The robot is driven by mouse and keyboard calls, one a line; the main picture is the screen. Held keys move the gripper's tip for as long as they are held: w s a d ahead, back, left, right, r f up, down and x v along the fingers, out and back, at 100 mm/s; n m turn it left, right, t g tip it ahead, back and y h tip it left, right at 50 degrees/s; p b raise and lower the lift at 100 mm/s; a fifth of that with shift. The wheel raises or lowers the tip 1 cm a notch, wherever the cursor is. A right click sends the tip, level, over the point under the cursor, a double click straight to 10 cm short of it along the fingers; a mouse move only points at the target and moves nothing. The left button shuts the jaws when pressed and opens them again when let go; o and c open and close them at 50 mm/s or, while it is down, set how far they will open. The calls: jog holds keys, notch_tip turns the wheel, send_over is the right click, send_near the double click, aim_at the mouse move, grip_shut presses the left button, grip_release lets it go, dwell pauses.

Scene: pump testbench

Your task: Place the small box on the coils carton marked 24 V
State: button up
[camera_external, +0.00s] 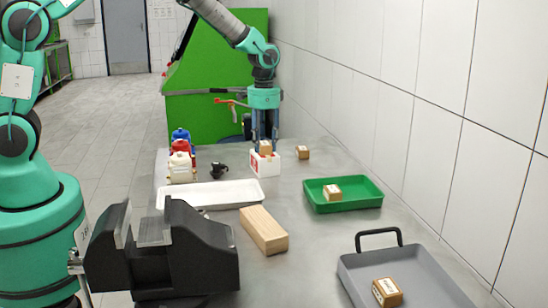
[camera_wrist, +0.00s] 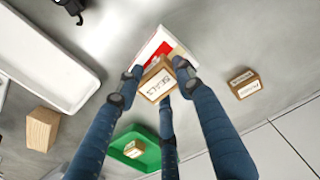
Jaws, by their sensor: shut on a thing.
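My gripper (camera_external: 265,139) points straight down at the back of the bench. Its fingers are closed around a small brown box (camera_external: 265,147) with a white label, which seems to read SEALS in the wrist view (camera_wrist: 158,83). Directly below the held box is a white carton with a red panel (camera_external: 264,164). The wrist view shows this carton (camera_wrist: 155,46) partly hidden behind the box and fingers. No 24 V mark is readable on it. I cannot tell whether the box touches the carton's top.
A similar brown box (camera_external: 302,152) stands right of the carton. Others lie in the green tray (camera_external: 362,200) and the grey tray (camera_external: 430,290). A white tray (camera_external: 235,194), wooden block (camera_external: 262,230), black vise (camera_external: 185,255) and several bottles (camera_external: 181,160) occupy the left. The wall bounds the right.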

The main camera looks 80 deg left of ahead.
aim_at(264, 142)
jog(key=shift+f, duration=0.1)
jog(key=o, duration=1.1)
jog(key=shift+r+p, duration=0.6)
jog(key=shift+r, duration=3.35)
jog(key=shift+a, duration=0.15)
